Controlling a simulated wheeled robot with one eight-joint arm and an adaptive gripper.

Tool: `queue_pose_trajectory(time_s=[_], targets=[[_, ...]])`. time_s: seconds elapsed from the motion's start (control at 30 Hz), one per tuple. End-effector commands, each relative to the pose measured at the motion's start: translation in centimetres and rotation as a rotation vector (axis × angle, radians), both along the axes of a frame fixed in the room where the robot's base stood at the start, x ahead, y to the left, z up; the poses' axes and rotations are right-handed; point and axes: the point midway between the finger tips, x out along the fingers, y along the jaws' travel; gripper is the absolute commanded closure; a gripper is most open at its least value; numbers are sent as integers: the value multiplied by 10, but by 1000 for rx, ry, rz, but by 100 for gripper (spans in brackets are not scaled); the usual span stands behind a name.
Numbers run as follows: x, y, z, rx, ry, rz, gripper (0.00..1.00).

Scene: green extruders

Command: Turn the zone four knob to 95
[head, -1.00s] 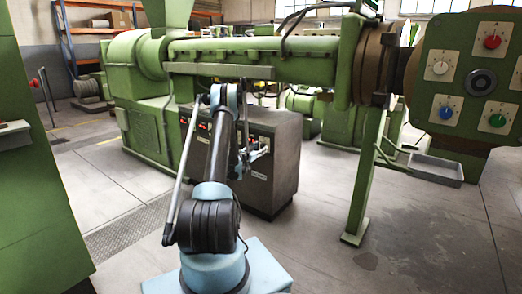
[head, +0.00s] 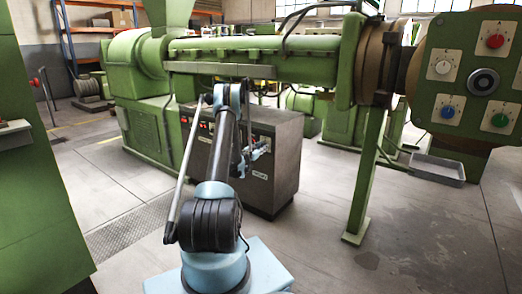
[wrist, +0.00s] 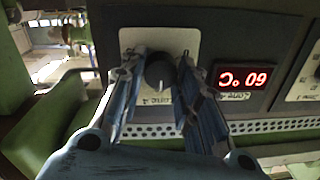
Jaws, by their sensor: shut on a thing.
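The zone four knob (wrist: 160,72) is round and dark, on a pale plate (wrist: 183,40) in the wrist view. Handwriting on the plate appears upside down and seems to read "Zone 4". My gripper (wrist: 162,62) has one finger on each side of the knob and is shut on it. The fingers cover parts of the plate and its scale. A red display (wrist: 242,77) to the right appears upside down and seems to read 60 °C. In the head view my gripper (head: 258,151) is at the dark control cabinet (head: 280,175); the knob is hidden there.
A perforated strip (wrist: 255,127) runs below the panel in the wrist view. Another pale dial plate (wrist: 307,75) is cut off at the right. In the head view a green extruder barrel (head: 255,52) passes above the cabinet. A green post (head: 366,180) stands to the right, with open floor around.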

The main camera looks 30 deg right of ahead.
Motion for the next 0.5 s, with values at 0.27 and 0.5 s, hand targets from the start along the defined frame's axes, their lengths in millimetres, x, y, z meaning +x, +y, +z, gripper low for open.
queue_pose_trajectory(time_s=[0.27, 0.5], targets=[[-1, 1, -1, 43, -103, -1, 94], [-1, 1, -1, 120, -290, -1, 94]])
